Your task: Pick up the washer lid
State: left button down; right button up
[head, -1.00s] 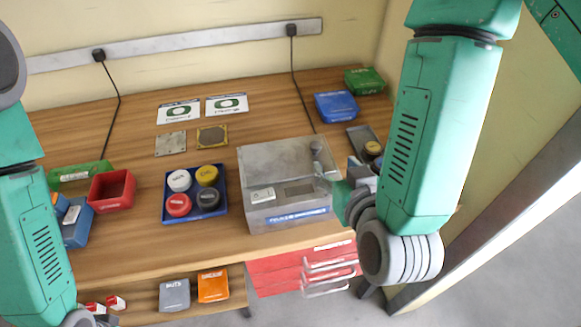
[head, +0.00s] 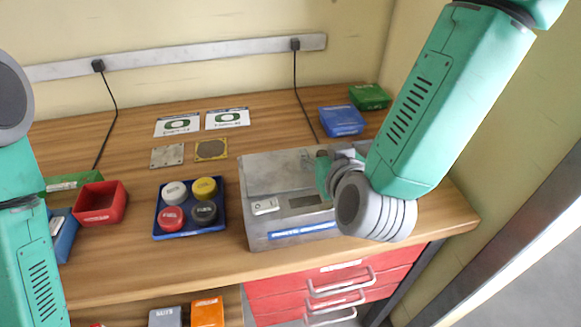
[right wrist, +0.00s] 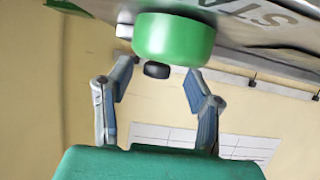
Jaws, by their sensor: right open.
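The grey metal washer (head: 262,222) stands at the middle right of the bench, with a blue-and-white label on its front. Its top rear panel (head: 272,172), seemingly the washer lid, lies flat. My right gripper (head: 316,166) is over the right part of the washer top; its fingers are mostly hidden there by my own arm. In the right wrist view the gripper (right wrist: 161,70) has its fingers spread apart. A green round piece (right wrist: 173,38) and a small black knob (right wrist: 157,70) show between and beyond them; contact cannot be told. My left gripper is out of view.
A blue tray (head: 216,231) with several coloured round caps sits left of the washer. A red bin (head: 101,203) stands farther left. Blue (head: 341,121) and green (head: 369,97) boxes stand at the back right. Red drawers (head: 335,290) are below the bench.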

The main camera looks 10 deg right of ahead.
jog(key=shift+w+a+f, duration=0.1)
jog(key=shift+w+f, duration=0.2)
jog(key=shift+w, duration=0.2)
jog(key=shift+d, duration=0.55)
grip_shut()
jog(key=shift+a, duration=0.1)
jog(key=shift+a, duration=0.1)
